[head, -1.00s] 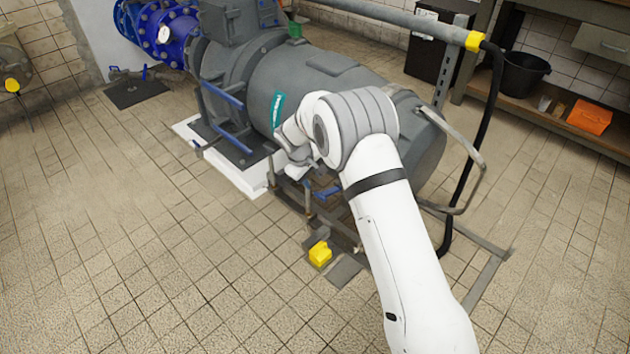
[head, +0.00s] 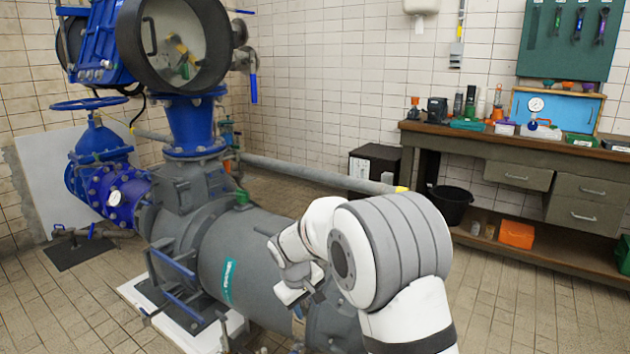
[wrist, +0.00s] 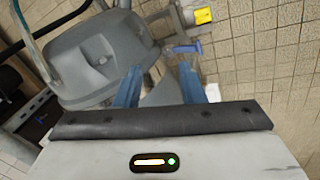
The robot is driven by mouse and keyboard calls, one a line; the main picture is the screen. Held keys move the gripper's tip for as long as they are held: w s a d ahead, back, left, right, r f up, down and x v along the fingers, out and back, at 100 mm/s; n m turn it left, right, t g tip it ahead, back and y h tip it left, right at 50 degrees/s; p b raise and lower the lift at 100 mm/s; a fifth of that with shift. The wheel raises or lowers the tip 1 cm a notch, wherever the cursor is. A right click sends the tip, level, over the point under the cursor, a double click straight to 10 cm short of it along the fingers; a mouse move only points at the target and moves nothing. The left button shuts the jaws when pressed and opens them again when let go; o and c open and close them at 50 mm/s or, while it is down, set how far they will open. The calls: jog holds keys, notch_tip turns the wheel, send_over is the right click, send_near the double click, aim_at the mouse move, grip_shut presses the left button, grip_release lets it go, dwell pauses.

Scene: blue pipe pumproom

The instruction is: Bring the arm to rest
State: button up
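My white and grey arm (head: 395,255) is folded in front of the grey pump motor (head: 245,260) in the head view, its bulky grey joint nearest the camera. My gripper (wrist: 159,80) shows two blue fingers standing apart in the wrist view, with nothing held between them. In the head view the wrist end hangs in front of the motor, and the fingertips are too small to read there. Whether the arm touches the motor cannot be told.
Blue valves and pipes (head: 105,165) stand at the left. A workbench (head: 480,140) with tools is at the back right, with a black bucket (head: 452,205) and an orange box (head: 516,234) below. Tiled floor (head: 490,310) is open at the right.

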jog(key=s+d+r+m+p, duration=0.2)
jog(key=s+d+r+p, duration=0.4)
jog(key=r, duration=0.4)
jog(key=s+d+r+m+y+p, duration=0.15)
jog(key=s+d+r+p, duration=0.25)
jog(key=s+r, duration=0.45)
jog(key=s+d+r+m+p, duration=0.2)
jog(key=s+d+r+p, duration=0.35)
jog(key=r, duration=0.45)
jog(key=s+d+r+m+p, duration=0.2)
jog(key=s+r+p, duration=0.2)
jog(key=s, duration=0.6)
jog(key=shift+p, duration=0.35)
